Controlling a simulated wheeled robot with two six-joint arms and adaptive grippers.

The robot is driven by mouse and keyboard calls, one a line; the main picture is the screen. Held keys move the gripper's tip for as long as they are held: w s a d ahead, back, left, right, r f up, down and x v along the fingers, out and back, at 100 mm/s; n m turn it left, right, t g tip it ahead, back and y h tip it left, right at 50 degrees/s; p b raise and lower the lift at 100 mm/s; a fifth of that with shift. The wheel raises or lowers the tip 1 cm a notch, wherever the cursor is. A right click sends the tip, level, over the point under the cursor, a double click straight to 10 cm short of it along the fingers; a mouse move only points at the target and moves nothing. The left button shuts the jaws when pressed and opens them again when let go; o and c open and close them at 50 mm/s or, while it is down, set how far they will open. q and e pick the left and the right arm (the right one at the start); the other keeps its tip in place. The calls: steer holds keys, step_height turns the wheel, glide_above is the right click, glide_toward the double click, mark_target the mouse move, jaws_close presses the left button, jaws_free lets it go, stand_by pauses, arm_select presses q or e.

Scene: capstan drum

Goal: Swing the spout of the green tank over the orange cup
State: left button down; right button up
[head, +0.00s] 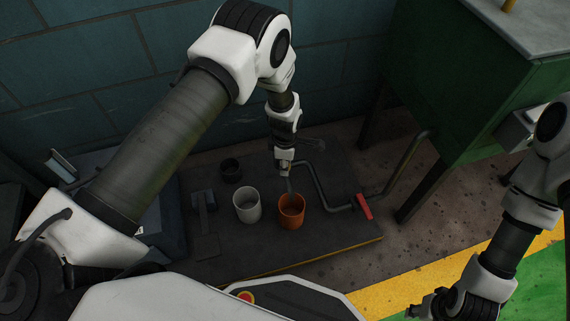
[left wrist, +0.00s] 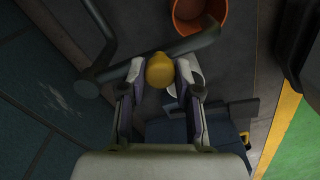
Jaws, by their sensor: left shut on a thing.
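The green tank (head: 490,100) stands at the right, and a grey pipe runs from it past a red valve handle (head: 363,207) to the spout. The orange cup (head: 291,212) stands on the dark platform, and part of it shows in the left wrist view (left wrist: 203,14). My left gripper (left wrist: 160,72) is shut on the yellow knob (left wrist: 160,70) of the spout (left wrist: 198,42). In the left wrist view the spout's free end overlaps the near rim of the cup. The exact height gap is unclear. My right gripper (head: 425,308) is low at the right, its fingers unclear.
A white cup (head: 246,205) stands just left of the orange cup, with a small black cup (head: 231,170) behind it. A dark fixture (head: 204,205) is further left. The tiled wall (head: 130,50) closes off the back. The front of the platform (head: 285,260) is clear.

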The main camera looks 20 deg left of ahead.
stand_by(0.3)
arm_select(q)
steer(key=c, duration=0.8)
jaws_free()
step_height(320, 180, up, 12)
